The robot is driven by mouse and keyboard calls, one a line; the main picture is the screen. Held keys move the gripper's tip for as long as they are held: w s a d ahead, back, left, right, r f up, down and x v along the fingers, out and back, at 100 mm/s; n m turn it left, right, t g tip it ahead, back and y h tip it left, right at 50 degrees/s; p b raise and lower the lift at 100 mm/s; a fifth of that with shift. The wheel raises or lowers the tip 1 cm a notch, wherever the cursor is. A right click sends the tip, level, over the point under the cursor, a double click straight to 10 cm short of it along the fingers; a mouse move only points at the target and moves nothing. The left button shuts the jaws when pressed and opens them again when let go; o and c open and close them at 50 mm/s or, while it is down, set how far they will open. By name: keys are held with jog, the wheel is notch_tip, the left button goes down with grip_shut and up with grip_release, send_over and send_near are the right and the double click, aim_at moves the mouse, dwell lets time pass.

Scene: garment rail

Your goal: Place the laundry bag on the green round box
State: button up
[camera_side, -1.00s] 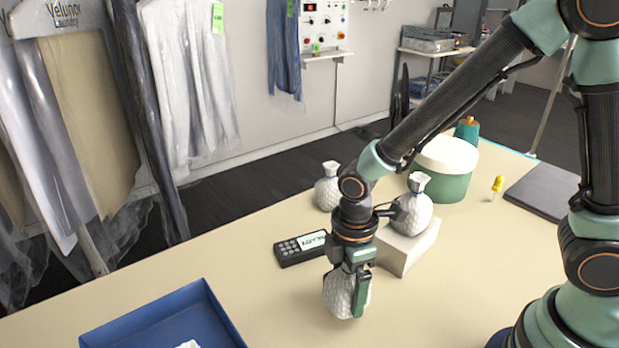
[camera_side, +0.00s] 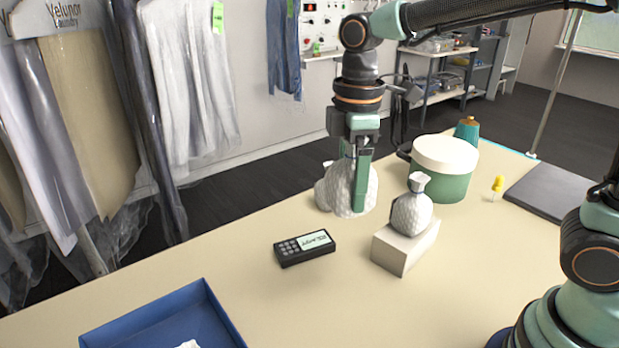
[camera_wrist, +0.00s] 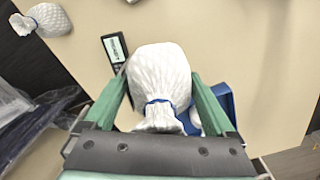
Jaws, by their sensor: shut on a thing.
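My gripper (camera_side: 357,180) is shut on a white laundry bag (camera_side: 350,195) and holds it up in the air above the table. The held bag (camera_wrist: 160,80) also shows between the green fingers in the wrist view, with a blue tie at its neck. The green round box (camera_side: 441,180) with a cream lid stands at the back right of the table, to the right of my gripper in the side view. Nothing lies on its lid. A second white bag (camera_side: 411,212) stands on a pale block (camera_side: 404,248). A third (camera_side: 322,194) stands behind the held bag, partly hidden.
A black keypad device (camera_side: 305,247) lies on the table. A blue tray (camera_side: 165,322) is at the front left. A teal bottle (camera_side: 466,130) stands behind the box, and a yellow pin-like object (camera_side: 497,186) and dark flat slab (camera_side: 551,191) are to its right.

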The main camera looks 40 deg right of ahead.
jog(key=w+d+r+m, duration=0.1)
jog(key=w+d+m, duration=0.4)
jog(key=d, duration=0.6)
jog(key=w+d+r+m, duration=0.1)
jog(key=w+d+m, duration=0.35)
jog(key=d, duration=0.75)
jog(key=s+d+f+m, duration=0.1)
jog(key=s+d+m, duration=0.15)
jog(key=d, duration=0.95)
jog(key=s+d+m, duration=0.2)
jog(key=d+m, duration=0.1)
jog(key=d, duration=1)
jog(key=shift+s+d+f, duration=0.15)
jog(key=shift+f, duration=2)
jog(key=shift+s+d+f, duration=0.1)
jog(key=shift+s+f, duration=0.05)
jog(key=shift+f, duration=1.95)
jog(key=shift+f, duration=0.2)
jog(key=o, duration=1.3)
